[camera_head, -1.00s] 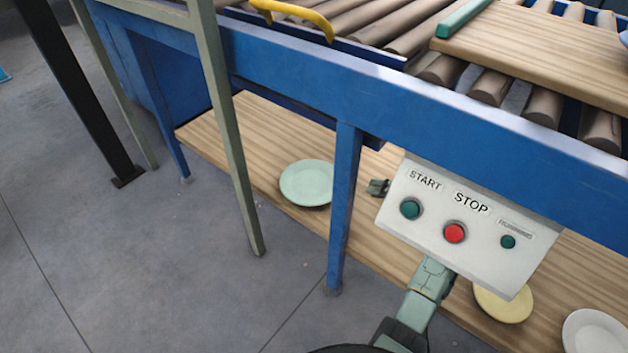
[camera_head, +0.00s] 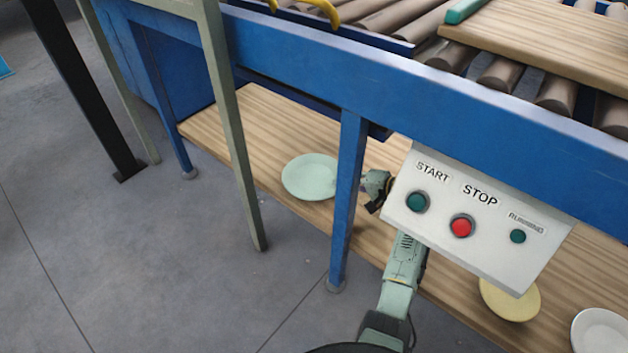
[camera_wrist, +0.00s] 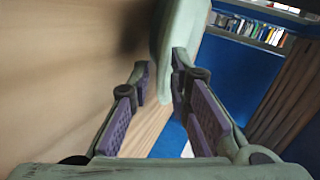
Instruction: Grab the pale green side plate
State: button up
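The pale green side plate (camera_head: 308,177) lies flat on the wooden lower shelf, left of a blue table leg that stands close to its right edge. My gripper (camera_head: 371,190) is right of that leg at shelf height, partly hidden by the leg and the control panel. In the wrist view my gripper (camera_wrist: 161,80) has its fingers apart. The plate's rim (camera_wrist: 176,35) shows edge-on between and beyond the fingertips, nearer the right finger. I cannot tell whether a finger touches it.
The control panel (camera_head: 480,220) hangs over my arm. The blue leg (camera_head: 348,200) and a grey-green post (camera_head: 232,140) stand in front of the shelf (camera_head: 260,130). A yellow plate (camera_head: 511,300) and a white plate (camera_head: 600,332) lie further right.

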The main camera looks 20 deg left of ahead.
jog(key=shift+c, duration=0.2)
grip_shut()
jog(key=shift+r, duration=0.1)
